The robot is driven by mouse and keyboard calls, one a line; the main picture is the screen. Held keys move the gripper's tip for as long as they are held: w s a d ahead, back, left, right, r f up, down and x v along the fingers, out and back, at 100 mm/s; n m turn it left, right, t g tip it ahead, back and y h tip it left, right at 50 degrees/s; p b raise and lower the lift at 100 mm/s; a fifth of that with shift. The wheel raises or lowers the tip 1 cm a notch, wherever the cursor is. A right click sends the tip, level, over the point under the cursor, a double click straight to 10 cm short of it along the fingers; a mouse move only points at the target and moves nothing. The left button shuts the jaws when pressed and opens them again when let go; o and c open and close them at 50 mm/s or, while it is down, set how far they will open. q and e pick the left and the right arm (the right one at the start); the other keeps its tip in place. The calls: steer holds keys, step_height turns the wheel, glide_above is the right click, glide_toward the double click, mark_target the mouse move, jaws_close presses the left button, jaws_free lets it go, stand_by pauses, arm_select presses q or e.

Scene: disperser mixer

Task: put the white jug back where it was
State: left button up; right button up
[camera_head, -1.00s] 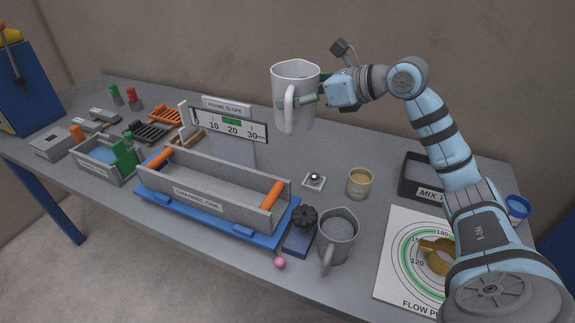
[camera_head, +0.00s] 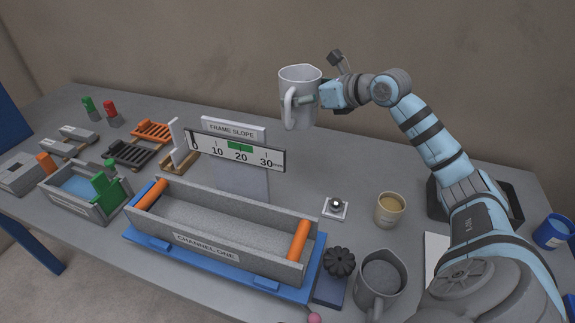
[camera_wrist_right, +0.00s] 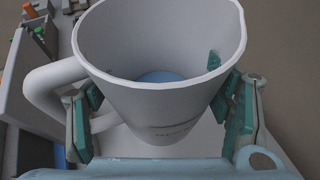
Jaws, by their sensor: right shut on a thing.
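The white jug (camera_head: 305,84) is held upright in the air above the back of the table, right of the frame slope scale. My right gripper (camera_head: 305,101) is shut on it, with its handle turned toward the head camera. In the right wrist view the jug (camera_wrist_right: 150,108) fills the middle, open at the top, with a blue patch at the bottom inside. The green-padded fingers of my right gripper (camera_wrist_right: 160,120) lie on either side of it, the left one near the handle. My left gripper is not in view.
Below stand the grey channel tray (camera_head: 230,237), the frame slope scale (camera_head: 236,150), a small square piece (camera_head: 335,208), a beige cup (camera_head: 390,209), a grey jug (camera_head: 381,285) and a blue cup (camera_head: 553,231). Bare table (camera_head: 310,165) shows behind the square piece.

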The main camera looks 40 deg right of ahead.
steer(key=f, duration=0.3)
steer(key=s+f, duration=0.1)
steer(key=f, duration=0.1)
steer(key=s+f+b, duration=0.1)
steer(key=f, duration=0.2)
steer(key=shift+a+f, duration=0.2)
steer(key=shift+f, duration=0.15)
steer(key=f, duration=0.3)
steer(key=f+b, duration=0.1)
steer(key=f, duration=0.2)
steer(key=w+f+b, duration=0.1)
steer(key=f, duration=0.2)
steer(key=shift+f, duration=0.1)
steer(key=shift+s+f, duration=0.1)
steer(key=shift+f, duration=0.3)
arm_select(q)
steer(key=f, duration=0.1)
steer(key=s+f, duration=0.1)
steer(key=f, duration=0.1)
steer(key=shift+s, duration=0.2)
arm_select(e)
steer(key=shift+r, duration=0.1)
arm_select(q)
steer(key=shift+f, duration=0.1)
arm_select(e)
steer(key=o, duration=1.3)
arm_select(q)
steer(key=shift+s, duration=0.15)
arm_select(e)
steer(key=shift+o, duration=0.6)
